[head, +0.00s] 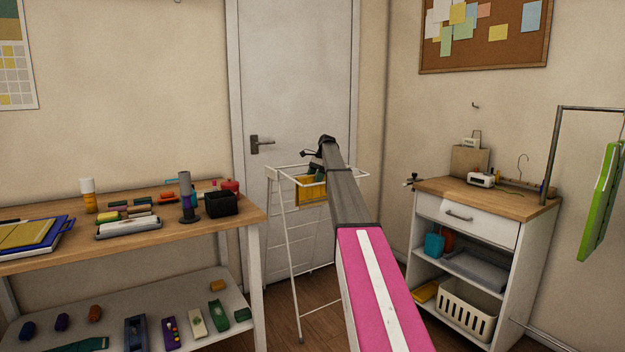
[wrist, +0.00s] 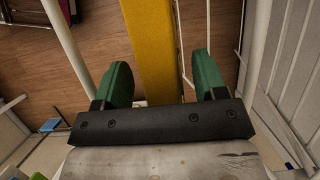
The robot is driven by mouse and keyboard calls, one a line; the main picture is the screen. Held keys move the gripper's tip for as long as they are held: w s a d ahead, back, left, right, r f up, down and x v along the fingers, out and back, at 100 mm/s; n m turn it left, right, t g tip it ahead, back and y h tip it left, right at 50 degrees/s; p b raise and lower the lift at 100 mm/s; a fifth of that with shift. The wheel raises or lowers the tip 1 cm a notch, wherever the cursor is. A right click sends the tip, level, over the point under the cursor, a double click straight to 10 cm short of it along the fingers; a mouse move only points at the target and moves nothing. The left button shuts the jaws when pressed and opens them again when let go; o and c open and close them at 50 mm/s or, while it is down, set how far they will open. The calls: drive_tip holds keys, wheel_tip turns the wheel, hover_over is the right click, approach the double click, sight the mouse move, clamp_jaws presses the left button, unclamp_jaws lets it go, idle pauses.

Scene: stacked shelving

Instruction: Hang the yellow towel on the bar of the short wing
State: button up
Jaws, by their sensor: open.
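The yellow towel (head: 311,189) hangs at the upper part of a white wire rack (head: 290,222) in front of the door. In the wrist view the towel (wrist: 153,50) shows as a yellow strip running away between my green fingertips. My gripper (head: 318,172) is at the top of the rack, beside the towel, partly hidden by my own arm. In the wrist view its fingers (wrist: 158,82) are apart, with a gap on each side of the strip. White rack bars pass on both sides. Which bar bears the towel is hard to tell.
A wooden workbench (head: 150,228) with tools and boxes stands at left. A white cabinet (head: 468,226) with a basket (head: 467,312) stands at right. A green cloth (head: 602,200) hangs from a metal rail (head: 590,108) at far right. Some floor is clear around the rack.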

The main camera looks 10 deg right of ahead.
drive_tip(key=shift+v, duration=2.35)
drive_tip(key=o, duration=0.6)
drive_tip(key=shift+c, duration=0.2)
